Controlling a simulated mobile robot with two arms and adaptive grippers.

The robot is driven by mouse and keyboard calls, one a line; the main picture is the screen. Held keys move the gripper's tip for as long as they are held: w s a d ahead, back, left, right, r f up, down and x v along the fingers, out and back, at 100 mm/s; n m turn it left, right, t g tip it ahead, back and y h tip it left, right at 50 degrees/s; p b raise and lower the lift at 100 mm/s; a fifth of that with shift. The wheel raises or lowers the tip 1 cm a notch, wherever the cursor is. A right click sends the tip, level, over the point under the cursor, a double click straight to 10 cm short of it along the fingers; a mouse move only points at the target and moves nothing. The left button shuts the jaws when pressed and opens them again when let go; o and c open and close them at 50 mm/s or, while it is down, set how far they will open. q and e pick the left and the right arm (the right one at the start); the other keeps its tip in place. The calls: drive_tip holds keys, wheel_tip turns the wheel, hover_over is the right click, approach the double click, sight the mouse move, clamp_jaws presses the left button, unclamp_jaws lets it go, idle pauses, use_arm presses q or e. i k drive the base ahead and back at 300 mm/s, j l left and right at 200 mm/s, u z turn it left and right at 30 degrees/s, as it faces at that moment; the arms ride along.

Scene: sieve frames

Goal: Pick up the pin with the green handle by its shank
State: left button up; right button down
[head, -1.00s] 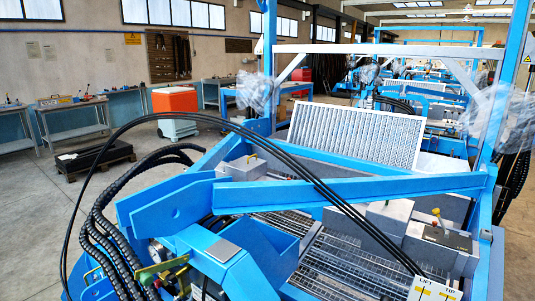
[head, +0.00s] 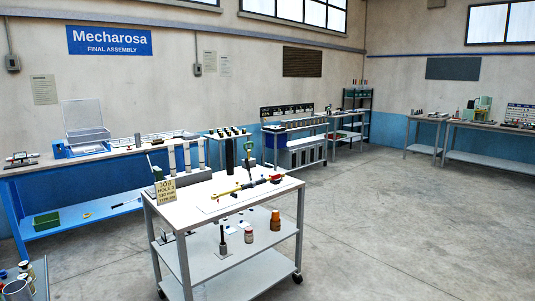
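Neither of my grippers shows in the head view.
A "JOB" sign (head: 166,190) stands at the cart's left corner. A long blue bench (head: 32,222) runs behind at the left. Open concrete floor (head: 400,230) lies to the right of the cart.

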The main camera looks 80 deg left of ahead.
sight(249, 154)
drive_tip(key=u, duration=2.9)
drive_tip(key=i+l+z, duration=0.1)
drive_tip(key=i+z, duration=0.15)
drive_tip(key=z, duration=0.15)
drive_tip(key=i+z, duration=0.35)
drive_tip(key=i+l+z, duration=0.3)
drive_tip(key=i, duration=0.75)
drive_tip(key=i+j+z, duration=0.1)
drive_tip(key=i+z, duration=0.15)
drive_tip(key=i, duration=0.85)
drive_tip(key=i+j+u, duration=0.1)
drive_tip(key=i+u, duration=0.15)
drive_tip(key=i, duration=0.9)
drive_tip(key=i+l+u, duration=0.2)
drive_tip(key=i, duration=0.95)
drive_tip(key=i+u, duration=0.15)
drive_tip(key=u, duration=0.3)
drive_tip(key=i+u, duration=0.15)
drive_tip(key=u, duration=0.35)
drive_tip(key=i+l+u, duration=0.1)
drive_tip(key=u, duration=0.35)
drive_tip(key=i+l+u, duration=0.1)
drive_tip(key=u, duration=0.4)
